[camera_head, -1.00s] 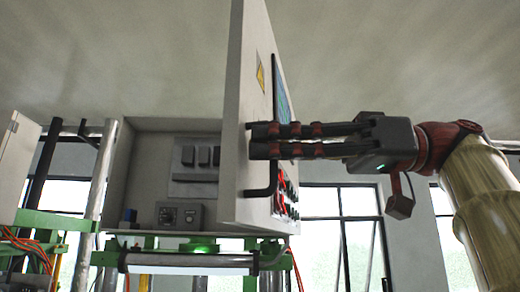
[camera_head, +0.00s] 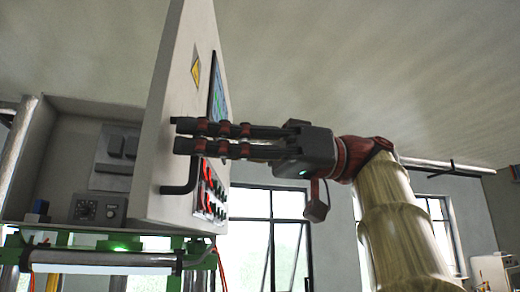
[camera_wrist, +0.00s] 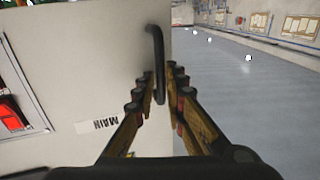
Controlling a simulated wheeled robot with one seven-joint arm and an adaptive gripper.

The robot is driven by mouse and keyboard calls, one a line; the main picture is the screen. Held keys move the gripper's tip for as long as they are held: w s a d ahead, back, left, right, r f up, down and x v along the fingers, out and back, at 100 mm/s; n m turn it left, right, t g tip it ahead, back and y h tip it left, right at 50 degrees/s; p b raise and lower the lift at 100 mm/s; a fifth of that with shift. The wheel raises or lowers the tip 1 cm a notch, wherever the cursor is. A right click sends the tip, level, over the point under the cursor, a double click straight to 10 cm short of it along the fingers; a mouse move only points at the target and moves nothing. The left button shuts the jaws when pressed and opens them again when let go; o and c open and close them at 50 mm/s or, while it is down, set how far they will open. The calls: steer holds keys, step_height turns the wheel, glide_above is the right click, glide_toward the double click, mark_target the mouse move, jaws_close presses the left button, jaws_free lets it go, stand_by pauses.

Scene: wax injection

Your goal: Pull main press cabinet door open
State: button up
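The main press cabinet door (camera_head: 165,110) is a pale panel with a yellow warning sign, a screen and red switches. It stands swung out from the open cabinet (camera_head: 48,145). Its black bar handle (camera_head: 180,189) shows below my gripper (camera_head: 180,136) in the head view; the fingers hide its upper part. In the wrist view the handle (camera_wrist: 158,60) stands upright near the door's right edge, between the fingertips of my gripper (camera_wrist: 160,85). The fingers are apart on either side of it, with small gaps seemingly visible. A MAIN label (camera_wrist: 97,124) is on the door face.
Inside the cabinet are a grey switch block (camera_head: 117,150) and a small dial box (camera_head: 98,208). In the wrist view, open grey floor (camera_wrist: 240,85) is to the right.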

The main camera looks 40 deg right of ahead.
steer(key=v, duration=1.1)
steer(key=shift+s+d, duration=0.15)
steer(key=shift+d, duration=0.1)
stand_by(0.7)
